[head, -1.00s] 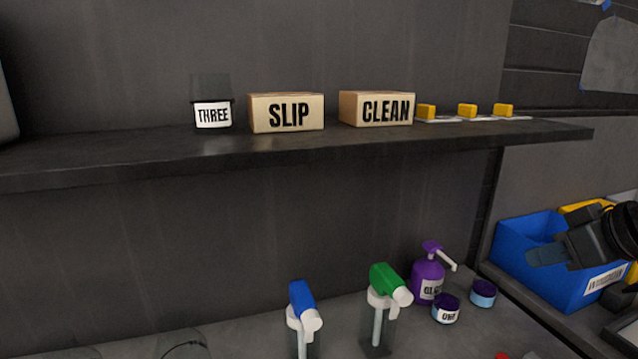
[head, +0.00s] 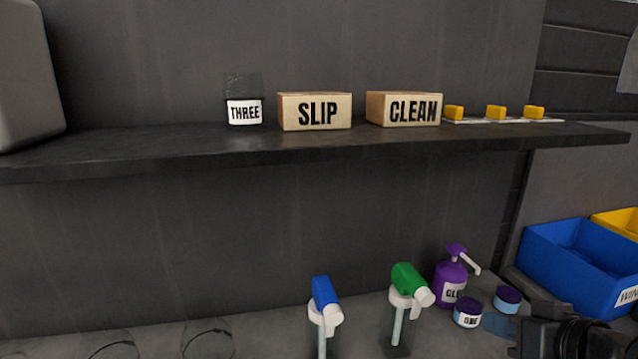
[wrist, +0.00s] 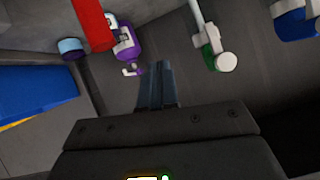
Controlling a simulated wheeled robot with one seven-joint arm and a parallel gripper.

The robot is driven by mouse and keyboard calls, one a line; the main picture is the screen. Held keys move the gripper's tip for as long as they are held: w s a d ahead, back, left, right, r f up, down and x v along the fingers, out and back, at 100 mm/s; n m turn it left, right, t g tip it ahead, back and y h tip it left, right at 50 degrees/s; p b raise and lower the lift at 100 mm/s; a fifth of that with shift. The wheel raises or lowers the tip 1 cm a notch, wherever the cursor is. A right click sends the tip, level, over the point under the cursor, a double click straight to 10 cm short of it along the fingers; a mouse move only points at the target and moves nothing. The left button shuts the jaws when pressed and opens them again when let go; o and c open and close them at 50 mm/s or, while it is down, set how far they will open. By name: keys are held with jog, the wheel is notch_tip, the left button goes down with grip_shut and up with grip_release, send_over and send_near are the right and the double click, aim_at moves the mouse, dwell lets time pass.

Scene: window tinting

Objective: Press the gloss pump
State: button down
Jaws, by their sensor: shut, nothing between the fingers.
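The gloss pump (head: 451,283) is a purple bottle with a purple head and a white spout, its label partly hidden. It stands on the bench at the lower right of the head view. In the wrist view the pump (wrist: 124,42) is at the upper left, just beyond my fingers. My gripper (head: 497,326) reaches in from the lower right of the head view, in front of and right of the pump. In the wrist view my gripper (wrist: 154,72) shows its fingers together and empty, apart from the pump.
A jar labelled ONE (head: 468,313) and another jar (head: 507,298) stand close to the pump. Green (head: 409,280) and blue (head: 325,296) spray bottles stand to its left. A red object (wrist: 93,22) crosses the wrist view. A blue bin (head: 578,262) is at right; a shelf (head: 300,146) hangs above.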

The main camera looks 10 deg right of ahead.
jog(key=s+a+f, duration=0.3)
jog(key=s, duration=0.1)
jog(key=s+a+f+m+h, duration=0.1)
jog(key=s+a+f, duration=0.2)
jog(key=s+a, duration=0.1)
jog(key=s+a+f+m+t+h, duration=0.1)
jog(key=s+a+f, duration=0.2)
jog(key=s, duration=0.2)
jog(key=shift+s+a+f, duration=0.25)
jog(key=shift+s+f, duration=0.15)
jog(key=shift+n+t, duration=0.5)
jog(key=shift+n, duration=0.1)
jog(key=s, duration=0.3)
jog(key=s+a, duration=0.1)
jog(key=s, duration=0.7)
jog(key=shift+a+r, duration=0.2)
jog(key=shift+a, duration=0.1)
jog(key=s+r+n+t+y, duration=0.1)
jog(key=s+r, duration=0.3)
jog(key=s, duration=0.4)
jog(key=shift+s+r+n, duration=0.2)
jog(key=shift+s+n, duration=0.2)
jog(key=shift+n, duration=0.5)
